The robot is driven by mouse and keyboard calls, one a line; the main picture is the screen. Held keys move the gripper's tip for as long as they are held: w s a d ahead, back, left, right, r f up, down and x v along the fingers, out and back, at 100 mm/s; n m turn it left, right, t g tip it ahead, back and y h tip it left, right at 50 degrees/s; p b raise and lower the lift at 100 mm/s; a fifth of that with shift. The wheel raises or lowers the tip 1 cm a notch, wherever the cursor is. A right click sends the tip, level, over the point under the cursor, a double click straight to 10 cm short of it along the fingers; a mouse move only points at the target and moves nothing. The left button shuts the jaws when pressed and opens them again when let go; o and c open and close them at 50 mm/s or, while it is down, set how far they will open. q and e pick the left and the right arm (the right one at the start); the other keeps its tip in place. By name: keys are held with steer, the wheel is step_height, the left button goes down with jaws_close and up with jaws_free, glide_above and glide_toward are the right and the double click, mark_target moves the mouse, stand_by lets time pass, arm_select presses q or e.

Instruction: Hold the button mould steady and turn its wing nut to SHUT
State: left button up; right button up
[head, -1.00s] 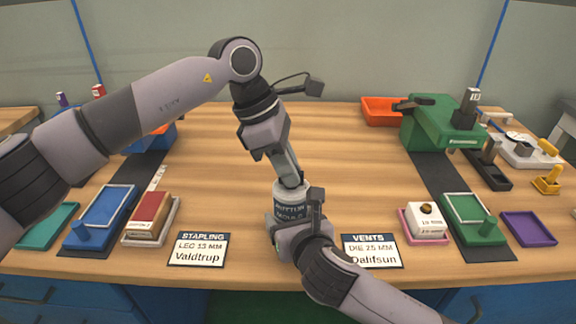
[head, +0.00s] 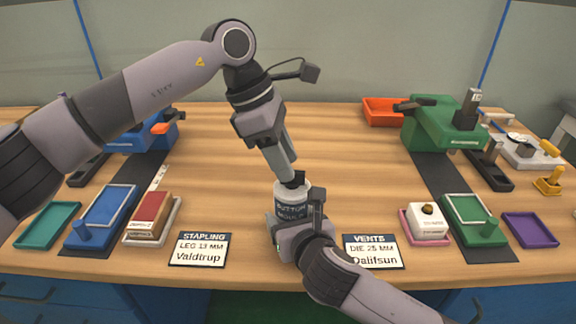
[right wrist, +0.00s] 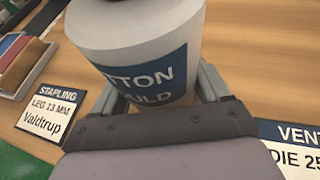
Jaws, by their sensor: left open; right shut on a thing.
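The button mould (head: 291,197) is a light grey cylinder with a dark blue label, upright on the wooden bench near its front middle. It also shows in the right wrist view (right wrist: 140,45), with its top cut off by the frame. My right gripper (head: 300,222) is shut on the mould's body from the front, a finger on each side. My left gripper (head: 287,168) is open just above the mould's top, pointing down. A small dark part, perhaps the wing nut (head: 299,178), shows at the top by the left fingertips. Its setting cannot be read.
A STAPLING card (head: 199,249) and a VENTS card (head: 373,252) lie at the front edge. A blue machine (head: 146,133) stands left and a green press (head: 440,125) right. Trays and boxes line both sides. The bench behind the mould is clear.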

steer(key=shift+r, duration=0.1)
arm_select(q)
steer(key=v, duration=0.9)
steer(key=shift+a+r, duration=0.15)
steer(key=shift+r, duration=0.1)
arm_select(e)
steer(key=o, duration=1.6)
steer(key=shift+s, duration=0.1)
